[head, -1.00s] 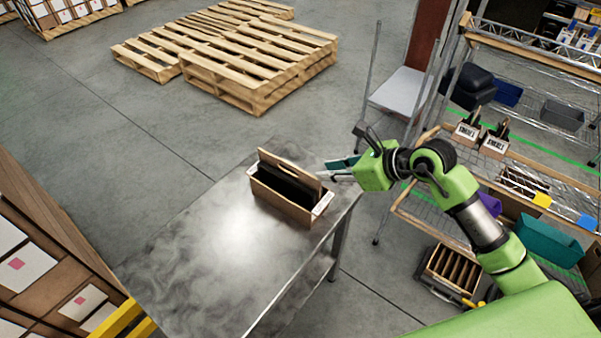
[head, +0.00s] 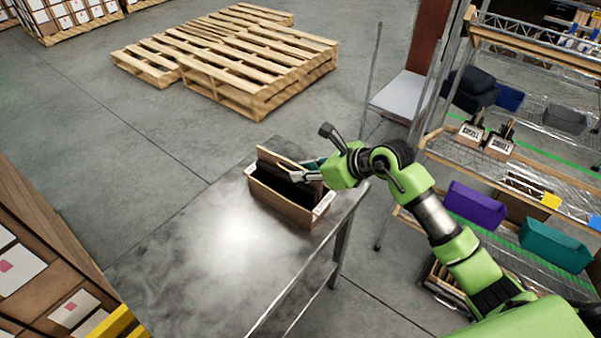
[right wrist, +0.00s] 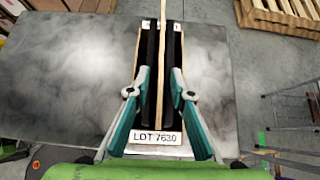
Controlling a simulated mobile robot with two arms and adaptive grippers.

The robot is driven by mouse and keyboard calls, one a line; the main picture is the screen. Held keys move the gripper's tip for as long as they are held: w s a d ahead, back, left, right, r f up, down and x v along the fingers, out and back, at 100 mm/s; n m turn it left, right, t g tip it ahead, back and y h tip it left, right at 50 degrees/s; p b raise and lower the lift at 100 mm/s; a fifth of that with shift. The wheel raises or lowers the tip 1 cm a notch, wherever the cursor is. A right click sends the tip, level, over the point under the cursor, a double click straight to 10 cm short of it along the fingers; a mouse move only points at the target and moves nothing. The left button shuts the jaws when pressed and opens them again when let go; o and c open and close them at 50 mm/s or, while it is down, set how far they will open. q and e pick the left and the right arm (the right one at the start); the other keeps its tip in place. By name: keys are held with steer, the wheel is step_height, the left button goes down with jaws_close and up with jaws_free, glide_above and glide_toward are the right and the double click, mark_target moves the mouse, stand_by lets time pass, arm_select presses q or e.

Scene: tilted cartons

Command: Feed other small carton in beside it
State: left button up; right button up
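A brown open carton with a tall upright middle panel (head: 278,157) and a dark inside stands on the metal table (head: 170,270). Its end label reads LOT 7630 in the right wrist view (right wrist: 157,138). My right gripper (head: 300,176) is over the carton's near right end. In the right wrist view its two teal-backed fingers (right wrist: 160,78) stand apart on either side of the middle panel; I see no clear grip on it. Two small labelled cartons with dark contents, one on the left (head: 470,132) and one on the right (head: 498,146), sit on the wire rack. My left gripper is out of view.
The wire rack on the right also holds a purple bin (head: 475,206), a teal bin (head: 555,245) and dark bins. Wooden pallets (head: 230,60) lie on the floor behind the table. Stacked boxes (head: 30,270) stand at the left. The table's front left part is bare.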

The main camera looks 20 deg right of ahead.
steer(key=shift+c, duration=0.4)
jaws_close()
steer(key=shift+w+r, duration=0.1)
steer(key=shift+r, duration=0.25)
step_height(320, 180, up, 8)
steer(key=p, duration=0.5)
steer(key=shift+f+p, duration=0.1)
steer(key=shift+p, duration=0.25)
steer(key=shift+f, duration=0.1)
